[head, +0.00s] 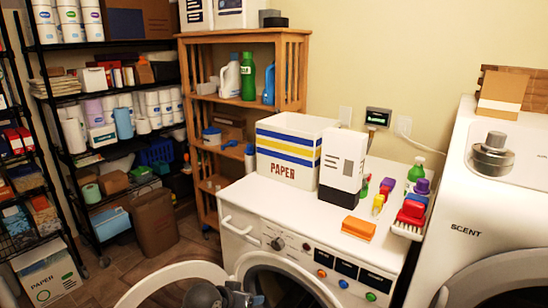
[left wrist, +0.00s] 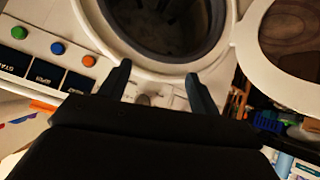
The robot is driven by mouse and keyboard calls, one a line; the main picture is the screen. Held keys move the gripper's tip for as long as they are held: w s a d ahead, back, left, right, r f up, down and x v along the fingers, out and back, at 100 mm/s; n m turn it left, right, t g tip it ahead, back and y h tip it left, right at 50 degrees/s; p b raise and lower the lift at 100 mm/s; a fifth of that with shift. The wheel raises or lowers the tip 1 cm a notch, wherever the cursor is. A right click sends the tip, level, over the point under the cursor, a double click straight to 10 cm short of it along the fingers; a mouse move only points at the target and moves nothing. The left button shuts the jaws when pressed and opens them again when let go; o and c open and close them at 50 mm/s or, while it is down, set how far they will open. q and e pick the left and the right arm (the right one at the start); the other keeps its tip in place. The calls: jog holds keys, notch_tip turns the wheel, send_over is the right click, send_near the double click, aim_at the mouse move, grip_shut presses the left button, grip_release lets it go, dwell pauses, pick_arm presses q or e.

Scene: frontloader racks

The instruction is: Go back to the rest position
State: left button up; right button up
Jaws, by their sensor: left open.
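My left gripper (head: 245,294) shows at the bottom edge of the head view, in front of the open round door (head: 150,285) of the white front-loading washer (head: 230,197). In the left wrist view my left gripper (left wrist: 157,70) has its two dark fingers spread, with nothing between them. The fingers are near the lower rim of the washer's opening (left wrist: 165,20). The drum inside looks dark and I see no laundry in it. The open door also shows at the right of the left wrist view (left wrist: 250,45). My right gripper is not in view.
A second machine (head: 490,200) is at right. Wooden (head: 200,130) and black racks stand behind; some floor (head: 110,280) is clear.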

pick_arm(q)
jog(key=s+a+f+g+y, duration=0.1)
jog(key=s+f, duration=0.3)
jog(key=s, duration=0.8)
jog(key=s+a+f+n+g+y, duration=0.1)
jog(key=s+a+f+g, duration=0.2)
jog(key=s, duration=0.9)
jog(key=s+a+f+g+y, duration=0.2)
jog(key=s+f, duration=0.5)
jog(key=s, duration=0.6)
jog(key=shift+a+n, duration=0.15)
jog(key=shift+n, duration=0.25)
